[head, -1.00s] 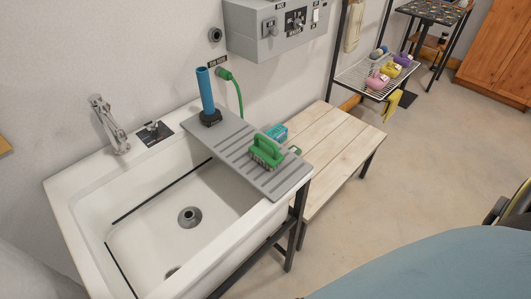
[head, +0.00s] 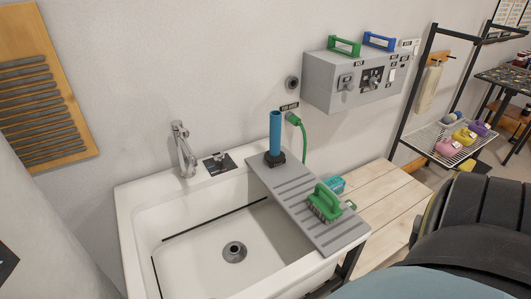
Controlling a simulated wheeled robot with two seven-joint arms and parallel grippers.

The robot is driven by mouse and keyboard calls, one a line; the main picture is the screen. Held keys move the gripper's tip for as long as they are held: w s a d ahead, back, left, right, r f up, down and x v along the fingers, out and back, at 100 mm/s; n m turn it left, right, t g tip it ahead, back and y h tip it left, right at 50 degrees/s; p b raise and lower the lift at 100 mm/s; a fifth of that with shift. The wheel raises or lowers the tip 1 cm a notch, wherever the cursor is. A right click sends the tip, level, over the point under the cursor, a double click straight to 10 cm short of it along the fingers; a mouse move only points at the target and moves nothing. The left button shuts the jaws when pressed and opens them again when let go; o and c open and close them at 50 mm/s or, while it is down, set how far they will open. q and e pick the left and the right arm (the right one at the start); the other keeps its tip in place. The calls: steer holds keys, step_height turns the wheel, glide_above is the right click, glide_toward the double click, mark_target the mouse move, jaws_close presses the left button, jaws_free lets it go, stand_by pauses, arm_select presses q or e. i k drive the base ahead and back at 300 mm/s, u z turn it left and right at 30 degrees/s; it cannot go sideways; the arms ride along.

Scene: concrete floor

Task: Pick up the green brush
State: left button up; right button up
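The green brush (head: 325,203) lies on the grey ridged board (head: 318,228) that spans the right side of the white sink (head: 137,215). Its arched green handle is on top and its bristles face down. Neither of my grippers shows in the head view. A dark, rounded part at the right edge seems to be mine. Nothing touches the brush.
A blue upright tube (head: 275,135) stands on the board behind the brush. A teal box (head: 336,184) sits just behind it, by the wooden bench (head: 385,205). A faucet (head: 183,150) rises at the sink's back. A wire shelf (head: 440,143) stands at right.

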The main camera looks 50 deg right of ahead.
mark_target(325, 204)
steer(key=u, duration=1.75)
steer(key=k, duration=1.15)
steer(key=z, duration=1.7)
